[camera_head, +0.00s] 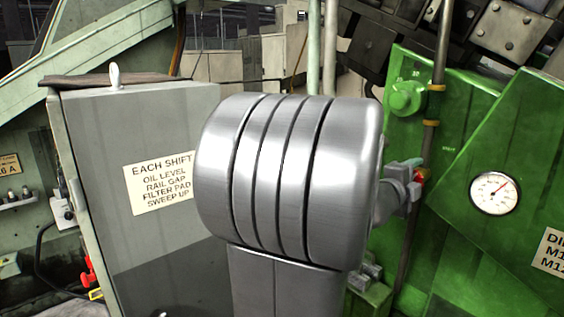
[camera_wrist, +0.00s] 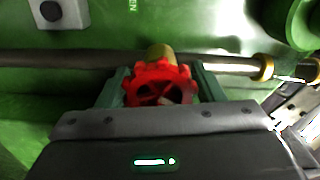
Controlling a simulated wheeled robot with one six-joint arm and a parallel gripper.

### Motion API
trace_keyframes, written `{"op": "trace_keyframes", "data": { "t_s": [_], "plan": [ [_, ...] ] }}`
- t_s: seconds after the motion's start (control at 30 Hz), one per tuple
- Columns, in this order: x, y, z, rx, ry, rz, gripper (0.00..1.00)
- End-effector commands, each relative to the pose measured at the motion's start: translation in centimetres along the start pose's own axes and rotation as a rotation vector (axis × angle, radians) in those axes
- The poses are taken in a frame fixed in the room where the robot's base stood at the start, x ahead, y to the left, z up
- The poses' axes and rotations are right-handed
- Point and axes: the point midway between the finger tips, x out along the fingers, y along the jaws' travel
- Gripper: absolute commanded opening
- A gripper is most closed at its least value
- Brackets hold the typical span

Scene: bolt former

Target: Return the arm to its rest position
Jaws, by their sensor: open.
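My arm, a large brushed-metal link in the head view, fills the middle of the picture and hides much behind it. Its far end, with my gripper (camera_head: 414,166), shows small at the right edge of that link, by the green machine. In the wrist view my gripper (camera_wrist: 160,76) is open, with a teal finger on each side of a red handwheel (camera_wrist: 158,86). The handwheel sits on a brass fitting on a dark pipe. I cannot tell whether the fingers touch it. A bit of the red handwheel also shows in the head view (camera_head: 421,176).
The green machine (camera_head: 470,260) with a round gauge (camera_head: 494,193) stands at right. A vertical pipe (camera_head: 428,130) runs close to my gripper. A grey cabinet (camera_head: 100,180) with a notice (camera_head: 161,184) stands at left. In the wrist view a horizontal pipe (camera_wrist: 60,61) crosses the green panel.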

Motion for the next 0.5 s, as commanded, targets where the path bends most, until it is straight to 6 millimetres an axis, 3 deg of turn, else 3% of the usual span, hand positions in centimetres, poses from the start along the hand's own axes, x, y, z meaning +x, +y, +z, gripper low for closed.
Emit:
{"op": "trace_keyframes", "data": {
  "t_s": [0.5],
  "plan": [
    [0.0, -0.34, 0.03, -0.613, -0.002, 0.003, 0.62]
  ]
}}
